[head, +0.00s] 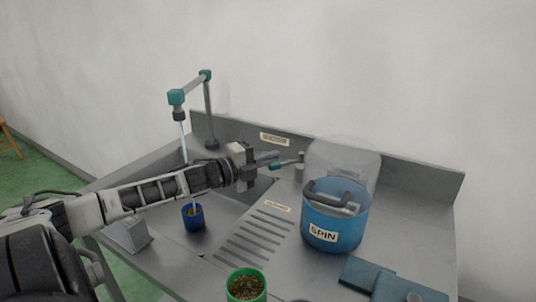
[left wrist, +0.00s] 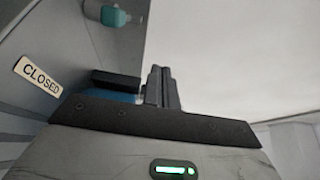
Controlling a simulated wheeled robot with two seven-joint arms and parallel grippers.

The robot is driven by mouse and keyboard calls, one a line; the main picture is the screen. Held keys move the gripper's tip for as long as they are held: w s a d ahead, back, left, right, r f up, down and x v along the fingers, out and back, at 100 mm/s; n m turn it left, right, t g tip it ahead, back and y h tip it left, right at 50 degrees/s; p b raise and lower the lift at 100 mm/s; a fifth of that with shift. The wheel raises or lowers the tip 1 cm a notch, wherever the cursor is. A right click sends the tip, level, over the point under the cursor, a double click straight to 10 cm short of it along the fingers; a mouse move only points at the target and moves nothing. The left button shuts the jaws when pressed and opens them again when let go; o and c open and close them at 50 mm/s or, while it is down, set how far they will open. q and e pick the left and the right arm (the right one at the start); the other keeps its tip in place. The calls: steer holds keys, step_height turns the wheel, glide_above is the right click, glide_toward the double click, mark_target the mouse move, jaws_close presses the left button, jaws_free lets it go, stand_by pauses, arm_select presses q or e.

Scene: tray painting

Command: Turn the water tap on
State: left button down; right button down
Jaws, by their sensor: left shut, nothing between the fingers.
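The water tap's spout (head: 177,98) has teal joints and stands at the back left of the steel sink (head: 250,192). A thin pale stream (head: 183,140) runs down from its nozzle, passes behind my left arm and appears to enter the blue cup (head: 193,217). A teal-tipped lever (head: 287,164) sticks out leftward from a small post near the back wall. My left gripper (head: 274,156) is shut and empty, close to the lever's tip; contact cannot be told. In the left wrist view the teal tip (left wrist: 116,15) shows apart from the shut fingers (left wrist: 161,88). My right gripper is out of view.
A blue SPIN tub (head: 336,222) with a raised clear lid (head: 345,160) stands right of the lever. A green cup (head: 245,285) is at the front, dark blue pads (head: 367,273) at front right. A CLOSED label (left wrist: 38,76) shows in the left wrist view.

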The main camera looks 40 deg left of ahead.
arm_select(q)
steer(key=s+d+r+p, duration=0.2)
steer(key=s+d+r, duration=0.4)
steer(key=s+d, duration=0.1)
steer(key=shift+s+d+r, duration=0.15)
steer(key=shift+s+r, duration=0.15)
steer(key=shift+s, duration=0.4)
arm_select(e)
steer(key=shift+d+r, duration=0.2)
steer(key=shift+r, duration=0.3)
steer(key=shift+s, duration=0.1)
